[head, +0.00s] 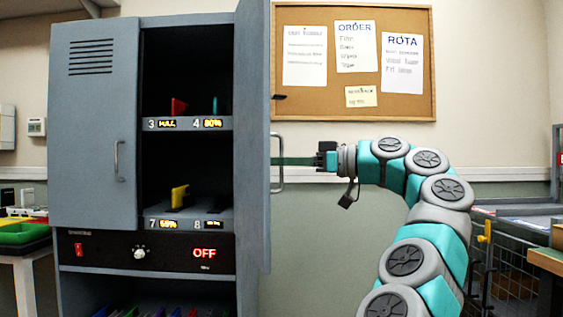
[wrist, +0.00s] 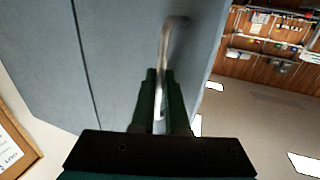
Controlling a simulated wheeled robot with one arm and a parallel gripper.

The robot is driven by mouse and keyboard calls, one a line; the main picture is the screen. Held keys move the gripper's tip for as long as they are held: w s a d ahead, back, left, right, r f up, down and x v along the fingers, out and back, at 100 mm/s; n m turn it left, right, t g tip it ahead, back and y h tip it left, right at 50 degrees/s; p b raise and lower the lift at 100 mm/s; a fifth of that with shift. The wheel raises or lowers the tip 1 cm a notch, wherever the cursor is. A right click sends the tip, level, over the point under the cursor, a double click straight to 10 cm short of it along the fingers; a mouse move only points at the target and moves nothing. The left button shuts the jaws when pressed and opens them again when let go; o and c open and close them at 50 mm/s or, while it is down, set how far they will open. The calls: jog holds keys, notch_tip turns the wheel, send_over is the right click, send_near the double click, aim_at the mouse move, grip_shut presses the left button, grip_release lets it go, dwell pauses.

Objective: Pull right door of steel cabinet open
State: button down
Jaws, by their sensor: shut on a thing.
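The grey steel cabinet (head: 188,20) stands left of centre in the head view. Its right door (head: 252,110) is swung open toward me and shows nearly edge-on; it also fills much of the wrist view (wrist: 120,60). The door's bar handle (head: 280,180) is on its right-hand face. My gripper (head: 280,161) comes from the right and is shut on this handle. In the wrist view my two dark green fingers (wrist: 162,100) are on either side of the metal handle (wrist: 170,45). The left door (head: 95,120) covers the cabinet's left half.
Inside are shelves with coloured phones in numbered slots, and a panel reading OFF (head: 204,253) below. A corkboard (head: 352,110) hangs on the wall behind. A table with green trays (head: 22,233) is at the left. A wire cart (head: 515,275) stands at the right.

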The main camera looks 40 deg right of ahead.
jog(key=shift+w+f, duration=0.1)
jog(key=shift+w, duration=0.05)
jog(key=c, duration=0.9)
grip_release()
jog(key=p+v, duration=0.2)
jog(key=v, duration=0.5)
jog(key=shift+s+d+p, duration=0.2)
jog(key=shift+s+p, duration=0.1)
jog(key=shift+p, duration=0.05)
